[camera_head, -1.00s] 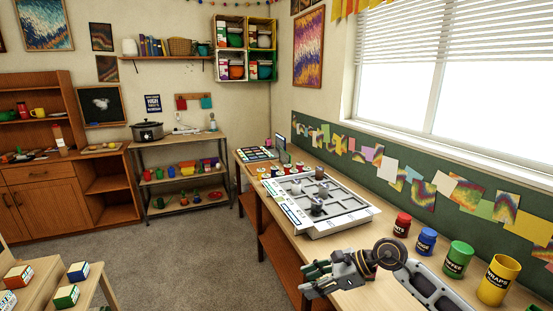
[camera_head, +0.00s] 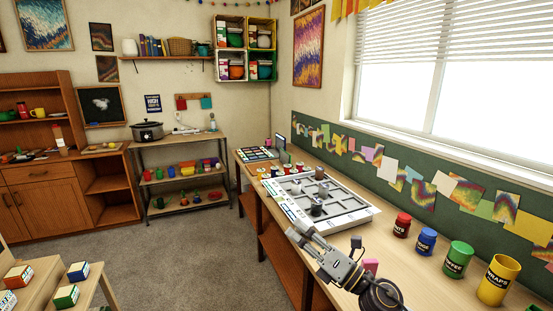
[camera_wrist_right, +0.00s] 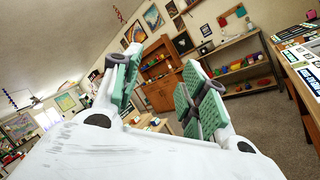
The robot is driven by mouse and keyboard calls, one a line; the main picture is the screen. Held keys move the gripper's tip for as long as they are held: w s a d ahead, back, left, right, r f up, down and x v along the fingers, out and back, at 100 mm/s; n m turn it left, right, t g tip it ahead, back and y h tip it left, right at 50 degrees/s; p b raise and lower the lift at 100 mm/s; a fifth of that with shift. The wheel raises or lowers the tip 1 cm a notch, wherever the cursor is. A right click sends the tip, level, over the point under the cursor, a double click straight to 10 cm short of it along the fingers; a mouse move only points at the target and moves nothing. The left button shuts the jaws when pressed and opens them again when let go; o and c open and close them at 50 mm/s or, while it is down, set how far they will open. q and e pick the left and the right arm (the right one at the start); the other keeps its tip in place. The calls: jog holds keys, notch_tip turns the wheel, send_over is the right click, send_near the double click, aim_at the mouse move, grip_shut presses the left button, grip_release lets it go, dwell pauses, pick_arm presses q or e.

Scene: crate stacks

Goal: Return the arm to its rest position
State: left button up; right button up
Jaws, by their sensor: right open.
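My right gripper (camera_head: 301,232) reaches in from the lower right in the head view, over the front edge of the long table (camera_head: 395,262). It points up and left, beside the near corner of the white sorting tray (camera_head: 352,219). In the right wrist view, the two green-padded fingers of my right gripper (camera_wrist_right: 163,88) stand wide apart with nothing between them. Beyond them are the room's shelves and floor. My left gripper is not in view.
Red (camera_head: 402,225), blue (camera_head: 426,241), green (camera_head: 458,259) and yellow (camera_head: 498,280) cups stand along the table's window side. A pink block (camera_head: 371,265) lies close by my right arm. Open carpet (camera_head: 185,255) lies left of the table.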

jog(key=w+d+f+m+t+h, duration=0.25)
jog(key=d+m+t+h, duration=0.35)
jog(key=d+m+h, duration=0.8)
jog(key=s+d+f+m+g+h, duration=0.2)
jog(key=s+f+m+g+h, duration=0.2)
jog(key=f+m, duration=0.75)
jog(key=s+f+m+g+y, duration=0.1)
jog(key=s+f+m+g, duration=0.3)
jog(key=s+f+g, duration=0.5)
jog(key=s+f+m+g+y, duration=0.1)
jog(key=s+f+m+g, duration=0.5)
jog(key=s, duration=0.7)
notch_tip(320, 180, down, 33)
jog(key=s+d+n+t, duration=0.1)
jog(key=s+n, duration=0.1)
jog(key=s+d+f, duration=0.3)
jog(key=s+f, duration=0.7)
jog(key=s, duration=0.1)
jog(key=s+d+f+g, duration=0.1)
jog(key=s+d+f, duration=0.2)
jog(key=s+f, duration=0.7)
jog(key=shift+s+d+f+h, duration=0.3)
jog(key=shift+s+f+h, duration=0.1)
jog(key=shift+f, duration=0.15)
